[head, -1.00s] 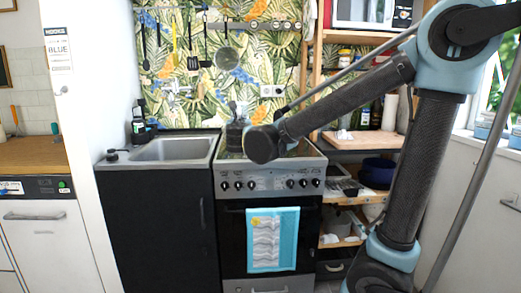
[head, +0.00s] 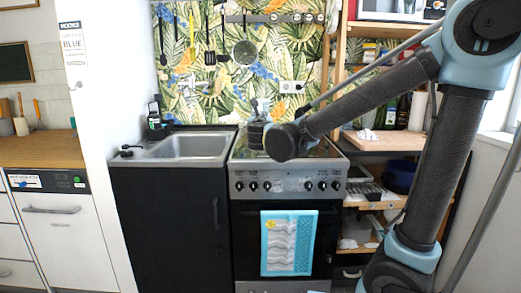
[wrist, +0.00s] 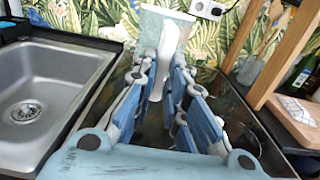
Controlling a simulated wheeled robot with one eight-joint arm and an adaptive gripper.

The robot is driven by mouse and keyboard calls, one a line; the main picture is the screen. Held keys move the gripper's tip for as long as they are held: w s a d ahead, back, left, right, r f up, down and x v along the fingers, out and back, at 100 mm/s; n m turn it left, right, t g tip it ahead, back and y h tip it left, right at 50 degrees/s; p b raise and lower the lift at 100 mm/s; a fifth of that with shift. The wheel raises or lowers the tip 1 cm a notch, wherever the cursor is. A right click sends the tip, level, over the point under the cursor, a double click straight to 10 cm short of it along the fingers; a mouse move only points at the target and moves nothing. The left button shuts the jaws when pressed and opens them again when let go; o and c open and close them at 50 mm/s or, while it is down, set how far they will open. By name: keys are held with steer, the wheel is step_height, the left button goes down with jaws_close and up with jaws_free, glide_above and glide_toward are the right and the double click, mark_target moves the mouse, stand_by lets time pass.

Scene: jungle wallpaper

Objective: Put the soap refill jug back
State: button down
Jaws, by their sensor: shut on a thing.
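The soap refill jug (wrist: 168,42) shows in the wrist view as a pale body with a white part running down between my fingertips. My gripper (wrist: 164,75) is shut on it, one finger on each side, above the dark stove top (wrist: 130,118). In the head view my gripper (head: 256,124) is a dark shape over the stove, largely behind my arm, and I cannot make out the jug there. Whether the jug touches the stove top is unclear.
The sink (head: 190,147) lies left of the stove, with a dark bottle (head: 154,117) at its back left corner. A wooden shelf (head: 386,143) with bottles and a board stands to the right. A wooden counter (head: 42,150) is at far left.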

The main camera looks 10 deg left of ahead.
steer(key=shift+f, duration=4.55)
steer(key=c, duration=1.6)
jaws_free()
steer(key=shift+f, duration=0.1)
steer(key=v, duration=1.2)
steer(key=shift+d, duration=0.15)
